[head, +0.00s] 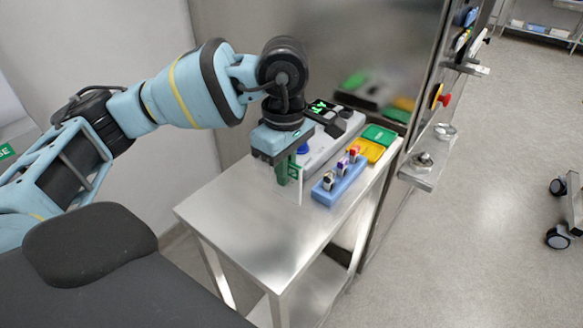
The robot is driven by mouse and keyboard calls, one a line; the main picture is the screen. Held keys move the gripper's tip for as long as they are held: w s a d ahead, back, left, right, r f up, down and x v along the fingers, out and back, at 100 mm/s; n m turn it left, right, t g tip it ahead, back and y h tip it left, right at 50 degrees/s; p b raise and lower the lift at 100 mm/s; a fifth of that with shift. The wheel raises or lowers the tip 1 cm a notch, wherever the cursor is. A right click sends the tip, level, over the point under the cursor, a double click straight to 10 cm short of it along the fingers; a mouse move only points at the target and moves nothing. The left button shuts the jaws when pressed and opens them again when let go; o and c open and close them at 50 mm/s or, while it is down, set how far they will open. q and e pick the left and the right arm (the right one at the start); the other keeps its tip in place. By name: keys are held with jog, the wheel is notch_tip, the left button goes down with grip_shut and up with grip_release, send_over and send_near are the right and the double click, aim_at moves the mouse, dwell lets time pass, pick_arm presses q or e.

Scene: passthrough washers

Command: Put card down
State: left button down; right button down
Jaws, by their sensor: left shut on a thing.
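My left gripper (286,172) points down over the near-middle part of a steel table (235,208). It is shut on a card (298,190), which is whitish with a green patch and stands roughly upright. The card's lower edge is close to the tabletop; I cannot tell whether it touches. My right gripper is not in view.
A blue rack (325,195) with several small vials stands just right of the card. Behind it are a yellow tray (372,148), a green tray (380,134) and a device with a lit display (319,106). The table's front left is clear.

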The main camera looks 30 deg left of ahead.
pick_arm(q)
jog(key=shift+w+a+f, duration=0.25)
jog(key=shift+w+f, duration=0.4)
jog(key=shift+w, duration=0.1)
jog(key=shift+w+a+f, duration=0.25)
jog(key=shift+w+f, duration=0.4)
jog(key=shift+w, duration=0.05)
jog(key=shift+w+a+f, duration=0.25)
jog(key=shift+w+f, duration=0.4)
jog(key=shift+w, duration=0.1)
jog(key=shift+f, duration=0.15)
jog(key=c, duration=1.5)
grip_release()
jog(key=shift+c, duration=0.2)
